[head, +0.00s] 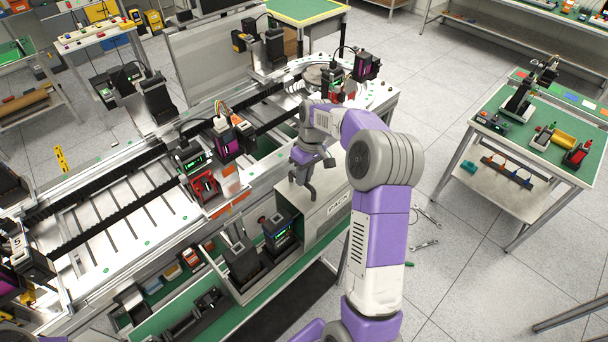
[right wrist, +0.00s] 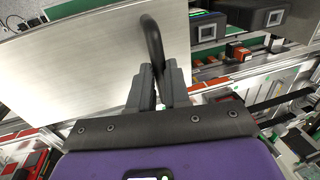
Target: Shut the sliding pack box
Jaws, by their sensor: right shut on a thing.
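The pack box (head: 334,216) is a grey metal box with a lettered label on its front side, at the right end of the bench in the head view. Its flat top plate (right wrist: 85,70) fills the left of the right wrist view. A dark curved handle (right wrist: 152,40) stands on the plate near its right edge. My right gripper (head: 305,186) reaches down over the box, and its fingers (right wrist: 160,85) are shut on the handle. My left gripper is not in view.
Dark devices (head: 278,232) stand close to the left of the box. A long conveyor frame (head: 130,210) with black rails and several small units runs behind. Open floor (head: 450,250) lies to the right, before a green-topped side table (head: 545,135).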

